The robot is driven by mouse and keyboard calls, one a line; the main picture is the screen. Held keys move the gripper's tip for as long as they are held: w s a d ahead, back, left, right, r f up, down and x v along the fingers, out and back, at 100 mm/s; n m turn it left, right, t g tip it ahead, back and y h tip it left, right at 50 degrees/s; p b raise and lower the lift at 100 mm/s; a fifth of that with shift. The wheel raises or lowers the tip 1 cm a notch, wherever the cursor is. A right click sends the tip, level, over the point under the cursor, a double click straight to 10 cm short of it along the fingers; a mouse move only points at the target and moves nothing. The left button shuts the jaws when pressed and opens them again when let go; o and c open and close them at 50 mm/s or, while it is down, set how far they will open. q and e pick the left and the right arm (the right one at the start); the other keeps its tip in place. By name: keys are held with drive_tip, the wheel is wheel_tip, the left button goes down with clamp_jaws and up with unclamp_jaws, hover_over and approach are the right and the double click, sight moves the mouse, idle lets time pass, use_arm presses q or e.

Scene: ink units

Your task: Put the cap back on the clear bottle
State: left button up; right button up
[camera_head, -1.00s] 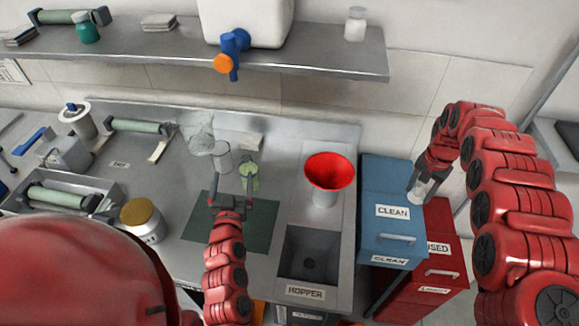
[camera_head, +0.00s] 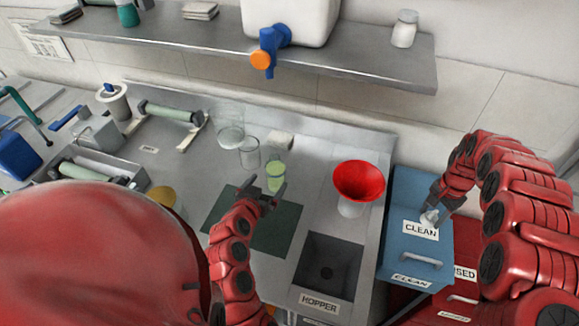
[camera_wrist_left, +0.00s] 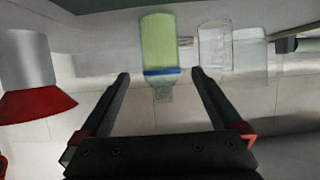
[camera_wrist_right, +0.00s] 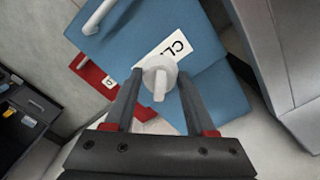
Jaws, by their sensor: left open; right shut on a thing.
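A clear bottle (camera_head: 275,177) with pale green liquid stands on the steel bench behind the dark green mat. In the left wrist view the bottle (camera_wrist_left: 159,42) appears inverted, with a blue ring below its clear, uncapped neck. My left gripper (camera_head: 268,190) is open, its fingers pointing at the bottle without closing on it; the bottle lies beyond the fingertips in the left wrist view. My right gripper (camera_head: 434,205) is shut on a small whitish round piece with a stub, apparently the cap (camera_wrist_right: 159,75), in the air before the blue cabinet.
Two clear glass vessels (camera_head: 249,153) stand left of the bottle. A red funnel (camera_head: 359,180) stands to its right, near the sunken hopper (camera_head: 327,268). The blue CLEAN cabinet (camera_head: 400,190) is at right. A shelf (camera_head: 340,55) crosses above the bench.

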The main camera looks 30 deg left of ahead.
sight(273, 178)
use_arm(q)
drive_tip(key=b+x, duration=0.4)
drive_tip(key=shift+w+f, duration=0.15)
drive_tip(key=shift+f, duration=0.2)
use_arm(e)
wheel_tip(273, 178, down, 6)
drive_tip(key=shift+w+r, duration=0.1)
drive_tip(key=shift+r, duration=0.15)
use_arm(q)
drive_tip(key=shift+w+a, duration=0.15)
drive_tip(key=shift+w, duration=0.35)
use_arm(e)
drive_tip(key=shift+f, duration=0.35)
use_arm(q)
drive_tip(key=shift+r, duration=0.1)
use_arm(e)
drive_tip(key=shift+r, duration=0.15)
